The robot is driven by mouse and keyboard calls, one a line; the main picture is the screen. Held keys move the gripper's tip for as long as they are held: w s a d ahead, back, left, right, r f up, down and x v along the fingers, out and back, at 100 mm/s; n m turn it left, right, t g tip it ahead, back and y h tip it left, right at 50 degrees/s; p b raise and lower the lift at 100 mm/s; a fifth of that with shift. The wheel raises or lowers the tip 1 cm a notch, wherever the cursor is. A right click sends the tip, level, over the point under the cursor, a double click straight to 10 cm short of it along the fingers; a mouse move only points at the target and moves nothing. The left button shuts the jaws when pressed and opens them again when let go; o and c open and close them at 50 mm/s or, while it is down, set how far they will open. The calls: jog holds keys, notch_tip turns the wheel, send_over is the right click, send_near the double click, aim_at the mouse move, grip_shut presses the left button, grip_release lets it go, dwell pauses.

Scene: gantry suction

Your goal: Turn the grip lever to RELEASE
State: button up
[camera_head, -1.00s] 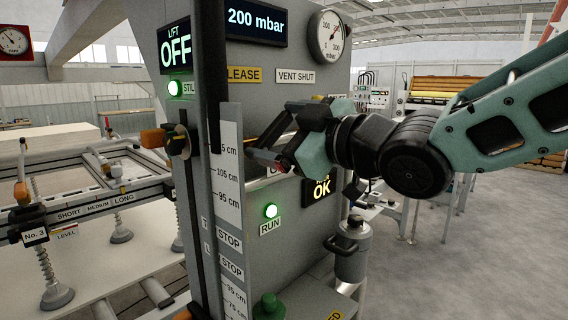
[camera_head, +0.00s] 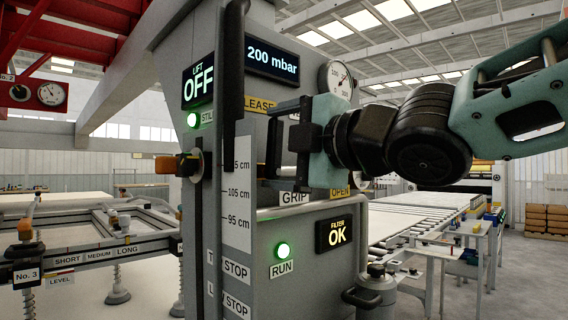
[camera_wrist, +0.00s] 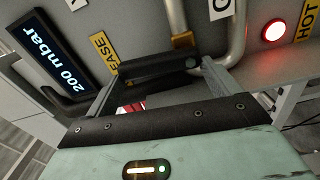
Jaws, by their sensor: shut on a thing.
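The grip lever shows in the wrist view as a black bar (camera_wrist: 152,72) lying across between my two fingers. My gripper (camera_wrist: 160,80) is shut on it. In the head view my gripper (camera_head: 276,142) is at the front of the grey panel, below the yellow RELEASE plate (camera_head: 259,104) and above the GRIP label (camera_head: 294,198). The lever is largely hidden there by the gripper. The RELEASE plate also shows in the wrist view (camera_wrist: 103,52), left of the bar, partly cut off by a finger.
The panel carries a pressure display (camera_head: 272,61) reading 200 mbar, a LIFT OFF display (camera_head: 198,86) and a FILTER OK display (camera_head: 336,234). A long black vertical handle (camera_head: 233,70) stands left of my gripper. A grey rail (camera_head: 310,208) runs below it.

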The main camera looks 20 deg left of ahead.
jog(key=shift+s+f+n+b, duration=0.1)
jog(key=shift+s+n+b, duration=0.05)
jog(key=shift+n+b, duration=0.3)
jog(key=shift+a+n, duration=0.1)
jog(key=shift+n, duration=0.15)
jog(key=o, duration=1.1)
jog(key=shift+o, duration=0.2)
jog(key=shift+s, duration=0.1)
jog(key=v, duration=1.7)
jog(key=shift+d, duration=0.25)
